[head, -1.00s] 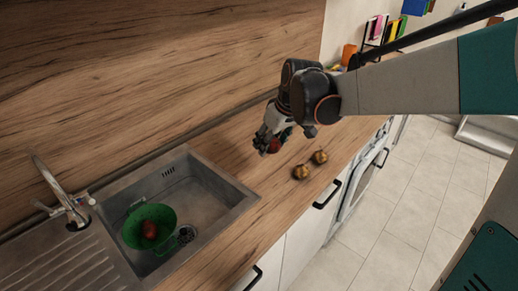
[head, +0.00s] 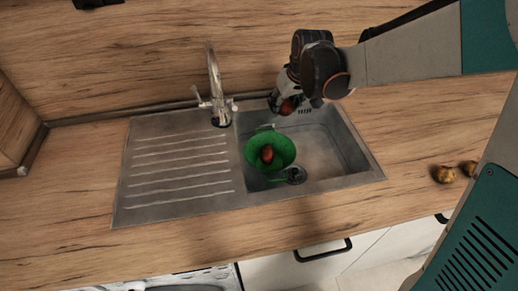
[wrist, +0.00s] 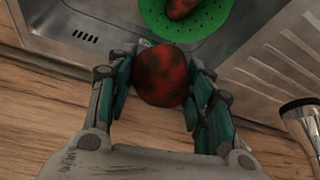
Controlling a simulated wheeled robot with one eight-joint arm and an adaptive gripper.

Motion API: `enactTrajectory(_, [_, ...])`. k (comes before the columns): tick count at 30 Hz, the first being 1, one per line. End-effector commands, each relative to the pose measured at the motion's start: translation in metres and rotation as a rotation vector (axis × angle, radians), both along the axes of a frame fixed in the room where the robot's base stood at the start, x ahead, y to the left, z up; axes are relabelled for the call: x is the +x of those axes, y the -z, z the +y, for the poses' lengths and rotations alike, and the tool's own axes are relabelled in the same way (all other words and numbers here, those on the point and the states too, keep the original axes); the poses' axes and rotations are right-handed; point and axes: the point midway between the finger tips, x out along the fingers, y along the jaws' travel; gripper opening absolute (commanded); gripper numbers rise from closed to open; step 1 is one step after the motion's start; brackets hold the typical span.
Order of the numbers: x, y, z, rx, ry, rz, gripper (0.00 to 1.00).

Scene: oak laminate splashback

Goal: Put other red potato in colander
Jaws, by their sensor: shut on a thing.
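My gripper (head: 285,104) is shut on a red potato (wrist: 161,75), which sits between its fingers in the wrist view. The held potato also shows in the head view (head: 289,106), above the back edge of the sink. A green colander (head: 282,150) stands in the sink basin, below and a little left of my gripper in the head view. Another red potato (head: 267,154) lies inside the colander. In the wrist view, the colander (wrist: 211,22) is beyond the fingertips, cut off by the top edge.
The steel sink (head: 335,165) has a ribbed drainboard (head: 180,170) on its left. A tall faucet (head: 214,85) stands behind the sink, left of my gripper. Two brownish-yellow round items (head: 443,174) lie on the counter at the right. The drainboard is clear.

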Motion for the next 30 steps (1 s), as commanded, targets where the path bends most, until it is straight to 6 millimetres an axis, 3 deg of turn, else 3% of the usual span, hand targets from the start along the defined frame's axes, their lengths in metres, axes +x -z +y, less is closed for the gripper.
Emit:
enactTrajectory(5, [0.001,0.031,0.001,0.0,0.0,0.0,0.16])
enactTrajectory(18, [0.001,0.135,0.001,0.0,0.0,0.0,0.16])
enactTrajectory(30, [0.0,0.17,0.001,0.0,0.0,0.0,0.16])
